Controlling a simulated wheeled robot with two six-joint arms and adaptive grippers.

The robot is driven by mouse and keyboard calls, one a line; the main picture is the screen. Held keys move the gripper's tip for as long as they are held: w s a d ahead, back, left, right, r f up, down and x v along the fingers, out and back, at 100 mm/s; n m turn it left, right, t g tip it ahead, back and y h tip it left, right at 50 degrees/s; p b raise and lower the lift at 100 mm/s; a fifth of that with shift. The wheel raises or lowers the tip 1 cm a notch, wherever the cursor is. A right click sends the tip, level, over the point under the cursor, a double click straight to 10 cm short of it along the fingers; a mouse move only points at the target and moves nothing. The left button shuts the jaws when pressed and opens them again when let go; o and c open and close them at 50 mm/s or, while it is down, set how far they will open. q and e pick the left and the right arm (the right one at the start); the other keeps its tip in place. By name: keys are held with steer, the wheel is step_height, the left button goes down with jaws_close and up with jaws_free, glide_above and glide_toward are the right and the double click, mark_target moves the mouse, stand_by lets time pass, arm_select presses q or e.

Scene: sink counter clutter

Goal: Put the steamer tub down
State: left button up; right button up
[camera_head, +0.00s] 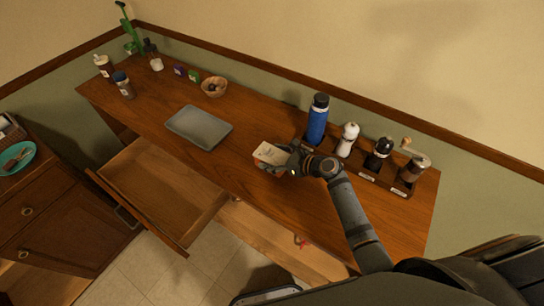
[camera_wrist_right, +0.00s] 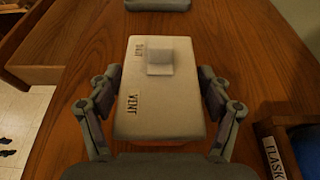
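The steamer tub is a pale, box-shaped tub (camera_head: 269,152) over the middle of the wooden counter. In the right wrist view the tub (camera_wrist_right: 157,110) shows its white lid with a small raised block and "VENT" lettering. My right gripper (camera_head: 285,161) is around the tub, with one finger on each side in the wrist view (camera_wrist_right: 160,105), and looks shut on it. The tub appears roughly level. I cannot tell whether its underside touches the counter. My left gripper is not in view.
A grey tray (camera_head: 200,127) lies left of the tub. A blue flask (camera_head: 318,120), a white mill (camera_head: 347,139) and other containers stand in a labelled rack on the right. A wicker bowl (camera_head: 214,87) stands farther back. An open drawer (camera_head: 165,190) juts out in front. Counter between tray and tub is clear.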

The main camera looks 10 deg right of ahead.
steer(key=shift+o, duration=0.7)
steer(key=shift+a, duration=0.15)
steer(key=shift+r, duration=0.15)
steer(key=v, duration=1.2)
